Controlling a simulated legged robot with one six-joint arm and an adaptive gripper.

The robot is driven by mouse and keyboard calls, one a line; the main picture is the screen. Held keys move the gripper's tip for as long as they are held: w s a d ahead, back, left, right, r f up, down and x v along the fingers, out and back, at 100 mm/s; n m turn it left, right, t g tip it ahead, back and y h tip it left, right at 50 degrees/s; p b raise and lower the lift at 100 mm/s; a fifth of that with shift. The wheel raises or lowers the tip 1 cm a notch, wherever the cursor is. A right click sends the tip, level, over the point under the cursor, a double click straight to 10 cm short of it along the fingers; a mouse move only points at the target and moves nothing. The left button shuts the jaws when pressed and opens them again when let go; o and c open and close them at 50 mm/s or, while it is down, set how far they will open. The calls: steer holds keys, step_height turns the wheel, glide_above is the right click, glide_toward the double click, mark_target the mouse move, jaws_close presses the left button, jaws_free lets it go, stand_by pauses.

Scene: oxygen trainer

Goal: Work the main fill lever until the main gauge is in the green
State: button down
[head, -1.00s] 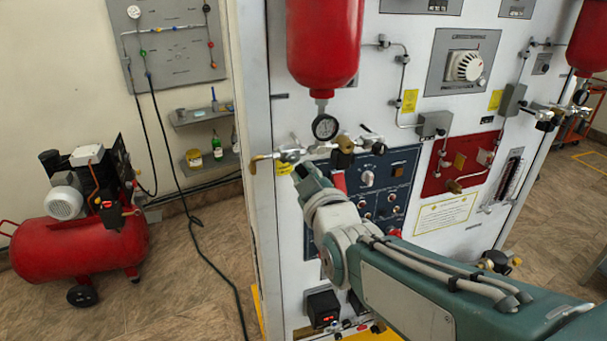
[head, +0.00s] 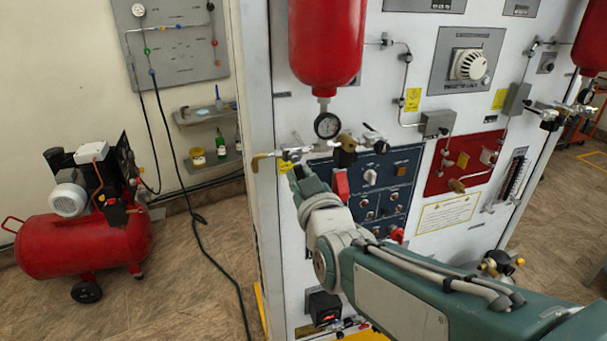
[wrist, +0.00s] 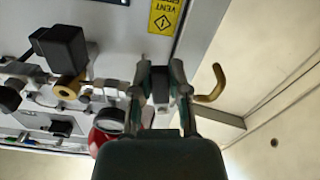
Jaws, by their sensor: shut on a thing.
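The main gauge (head: 327,125) is a round dial under the left red cylinder. Its needle is too small to read against a green band. My gripper (head: 297,170) is at the pipe row just below and left of the gauge. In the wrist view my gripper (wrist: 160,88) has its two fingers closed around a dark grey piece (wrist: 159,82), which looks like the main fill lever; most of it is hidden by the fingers. The gauge (wrist: 110,120) also shows there, left of the fingers.
A bent brass pipe end (wrist: 212,84) is close to the right finger. A brass valve (head: 346,142) and a red handle (head: 340,184) stand right of my gripper. A yellow vent label (wrist: 163,16) is behind.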

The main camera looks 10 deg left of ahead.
steer(key=shift+s+a+f+m, duration=0.15)
steer(key=shift+a+f+m, duration=0.1)
steer(key=shift+m, duration=0.4)
steer(key=shift+s+a+f+m, duration=0.15)
steer(key=shift+a+m, duration=0.05)
steer(key=shift+m, duration=0.45)
steer(key=c, duration=0.6)
jaws_free()
steer(key=shift+r, duration=0.1)
steer(key=shift+r, duration=0.1)
steer(key=v, duration=1.2)
